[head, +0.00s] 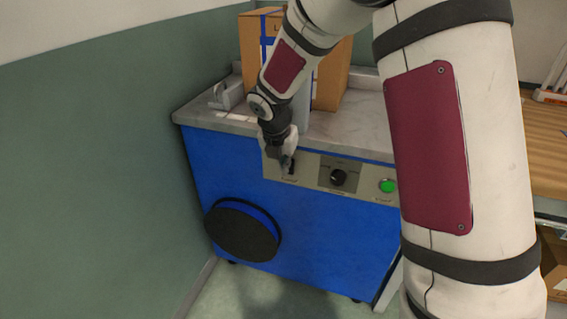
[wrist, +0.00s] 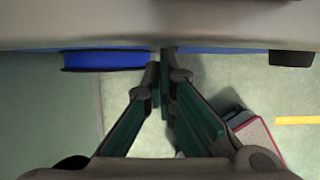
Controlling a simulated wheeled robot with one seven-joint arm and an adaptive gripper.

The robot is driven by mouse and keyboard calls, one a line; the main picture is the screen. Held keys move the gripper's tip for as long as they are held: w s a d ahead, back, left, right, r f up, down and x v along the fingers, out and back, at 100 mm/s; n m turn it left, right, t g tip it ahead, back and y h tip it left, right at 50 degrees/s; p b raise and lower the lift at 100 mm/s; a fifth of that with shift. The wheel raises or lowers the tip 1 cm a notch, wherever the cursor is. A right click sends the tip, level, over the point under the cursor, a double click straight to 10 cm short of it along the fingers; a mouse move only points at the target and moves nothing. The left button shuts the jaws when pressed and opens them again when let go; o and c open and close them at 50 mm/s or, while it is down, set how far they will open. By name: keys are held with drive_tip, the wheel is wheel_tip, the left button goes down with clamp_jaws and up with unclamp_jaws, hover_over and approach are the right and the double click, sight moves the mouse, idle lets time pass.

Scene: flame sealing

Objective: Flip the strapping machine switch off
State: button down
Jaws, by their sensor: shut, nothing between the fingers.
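The strapping machine (head: 330,230) is a blue cabinet with a grey worktop and a beige control panel on its front. A small black switch (head: 291,168) sits at the left of the panel, partly covered by my gripper. Which way it is flipped cannot be told. My gripper (head: 287,160) is shut and empty, pointing down right at the switch; whether it touches cannot be told. In the wrist view my gripper's green-padded fingers (wrist: 161,68) come together close to the panel's edge, and the switch is hidden there.
A black round reel (head: 242,230) juts from the cabinet's lower left. A cardboard box (head: 331,85) stands on the worktop. A green wall (head: 90,160) is close on the left.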

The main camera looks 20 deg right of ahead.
drive_tip(key=shift+w+d+r, duration=0.1)
drive_tip(key=shift+r, duration=0.1)
drive_tip(key=shift+w+r+p, duration=0.1)
drive_tip(key=shift+r+p, duration=0.6)
drive_tip(key=shift+p, duration=0.3)
drive_tip(key=shift+d, duration=0.1)
